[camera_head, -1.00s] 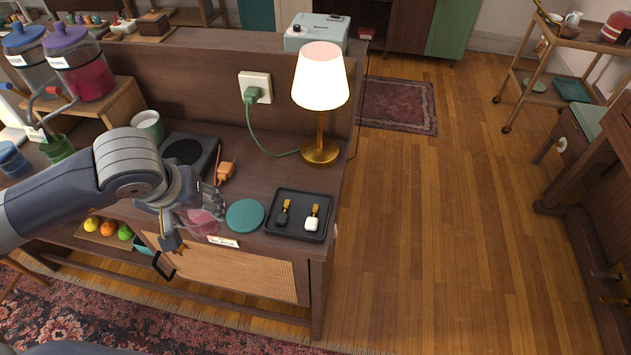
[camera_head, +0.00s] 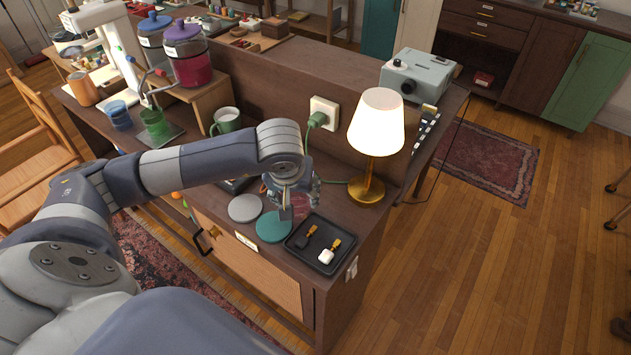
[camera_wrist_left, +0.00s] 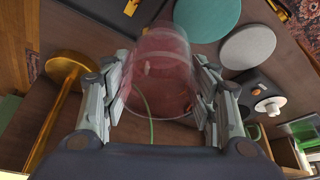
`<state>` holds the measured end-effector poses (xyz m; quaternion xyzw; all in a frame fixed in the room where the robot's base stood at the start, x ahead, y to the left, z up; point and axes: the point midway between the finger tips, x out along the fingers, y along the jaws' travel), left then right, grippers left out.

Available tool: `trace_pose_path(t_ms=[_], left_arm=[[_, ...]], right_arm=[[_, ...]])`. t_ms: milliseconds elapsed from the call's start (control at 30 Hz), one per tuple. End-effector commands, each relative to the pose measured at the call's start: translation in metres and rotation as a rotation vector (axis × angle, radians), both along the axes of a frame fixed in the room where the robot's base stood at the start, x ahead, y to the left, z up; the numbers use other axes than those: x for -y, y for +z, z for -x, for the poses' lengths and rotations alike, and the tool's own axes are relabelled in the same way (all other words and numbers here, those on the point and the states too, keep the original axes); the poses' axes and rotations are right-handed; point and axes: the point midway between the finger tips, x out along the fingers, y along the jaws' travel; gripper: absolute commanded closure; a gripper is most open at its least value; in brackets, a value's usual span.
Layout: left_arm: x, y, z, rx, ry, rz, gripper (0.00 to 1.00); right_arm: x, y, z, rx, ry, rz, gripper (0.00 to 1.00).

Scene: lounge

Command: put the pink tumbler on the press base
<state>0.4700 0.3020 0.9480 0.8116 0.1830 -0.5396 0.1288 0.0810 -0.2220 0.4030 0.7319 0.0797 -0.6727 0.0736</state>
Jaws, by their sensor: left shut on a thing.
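My left gripper (camera_head: 294,200) is shut on the pink tumbler (camera_head: 300,205), a clear pink cup, between the teal disc and the lamp in the head view. In the left wrist view the tumbler (camera_wrist_left: 160,65) sits between both fingers of the gripper (camera_wrist_left: 163,100). The teal disc (camera_head: 272,227) and a grey disc (camera_head: 245,208) lie flat on the counter, apart from the tumbler. A dark block with a white round part (camera_wrist_left: 264,100) shows at the right of the wrist view. I cannot tell which thing is the press base. My right gripper is out of view.
A lit lamp (camera_head: 375,130) with a gold foot stands close to the right of the gripper. A black tray (camera_head: 318,262) with two small tools lies at the counter's front right. A wooden partition (camera_head: 290,90) rises behind. A green mug (camera_head: 226,120) stands behind my arm.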

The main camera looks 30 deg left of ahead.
Motion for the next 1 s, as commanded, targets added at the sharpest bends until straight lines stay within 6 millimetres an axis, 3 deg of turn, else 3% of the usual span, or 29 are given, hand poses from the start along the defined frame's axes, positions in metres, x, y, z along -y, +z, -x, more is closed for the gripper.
trace_pose_path(t_ms=[200, 400, 567, 800, 1000], left_arm=[[0.004, -0.001, -0.045, 0.001, 0.002, 0.003, 0.78], [0.005, -0.004, -0.069, 0.001, 0.001, 0.001, 0.78], [0.005, -0.010, -0.073, -0.001, 0.000, 0.000, 0.78], [0.005, -0.037, -0.073, 0.000, 0.001, 0.002, 0.78], [0.004, -0.042, -0.074, 0.002, 0.000, 0.000, 0.78]], right_arm=[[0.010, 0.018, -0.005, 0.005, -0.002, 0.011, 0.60], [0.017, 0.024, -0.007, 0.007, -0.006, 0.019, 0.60], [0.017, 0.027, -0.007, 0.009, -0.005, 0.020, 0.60], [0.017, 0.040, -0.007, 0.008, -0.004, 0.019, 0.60], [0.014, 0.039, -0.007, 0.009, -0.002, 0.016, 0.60]])
